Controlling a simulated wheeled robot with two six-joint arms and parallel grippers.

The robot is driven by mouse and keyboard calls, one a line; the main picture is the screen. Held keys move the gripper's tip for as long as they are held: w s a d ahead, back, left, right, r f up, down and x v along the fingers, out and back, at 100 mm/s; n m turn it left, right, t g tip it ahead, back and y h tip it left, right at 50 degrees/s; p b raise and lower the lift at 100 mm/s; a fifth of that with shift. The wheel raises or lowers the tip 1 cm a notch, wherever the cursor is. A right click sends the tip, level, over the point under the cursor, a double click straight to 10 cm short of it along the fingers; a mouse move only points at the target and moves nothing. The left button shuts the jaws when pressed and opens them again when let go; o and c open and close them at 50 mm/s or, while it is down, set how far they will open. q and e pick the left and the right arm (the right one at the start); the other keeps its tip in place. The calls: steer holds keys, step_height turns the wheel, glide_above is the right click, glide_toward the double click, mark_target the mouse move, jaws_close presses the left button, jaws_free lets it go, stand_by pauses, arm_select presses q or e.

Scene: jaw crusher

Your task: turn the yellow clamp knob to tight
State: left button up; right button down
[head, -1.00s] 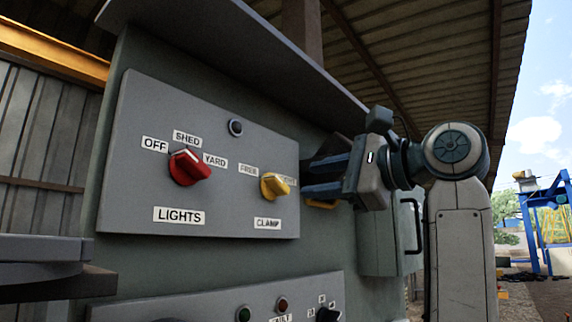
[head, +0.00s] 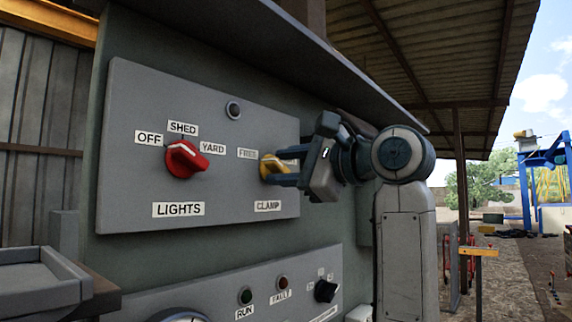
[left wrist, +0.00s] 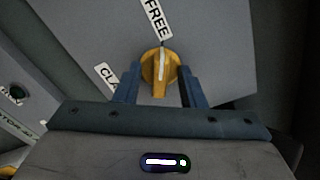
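The yellow clamp knob (head: 266,163) is on the upper grey panel, above the CLAMP label (head: 268,206) and right of the FREE label (head: 248,153). In the left wrist view, the white line on the knob (left wrist: 160,68) points toward the FREE label (left wrist: 156,17). My left gripper (head: 269,173) reaches in from the right. Its two blue fingers stand on either side of the knob, apart from each other, with a gap to the knob's narrow grip. The label right of the knob is mostly hidden by the gripper. My right gripper is not in view.
A red LIGHTS knob (head: 186,159) sits left of the clamp knob on the same panel. A round button (head: 233,110) is above. A lower panel holds RUN (head: 245,296) and FAULT (head: 282,283) lamps and a black knob (head: 326,291). A hood (head: 270,65) overhangs the panel.

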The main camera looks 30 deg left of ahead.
arm_select(q)
jaws_close()
steer(key=shift+m, duration=0.5)
steer(key=m, duration=0.4)
steer(key=shift+m, duration=0.4)
steer(key=m, duration=0.5)
steer(key=shift+w+r, duration=0.1)
steer(key=m, duration=0.6)
steer(key=shift+m+p, duration=0.35)
steer(key=shift+m, duration=0.05)
steer(key=m, duration=0.6)
steer(key=shift+w+p, duration=0.1)
steer(key=shift+p, duration=0.25)
steer(key=shift+m, duration=0.3)
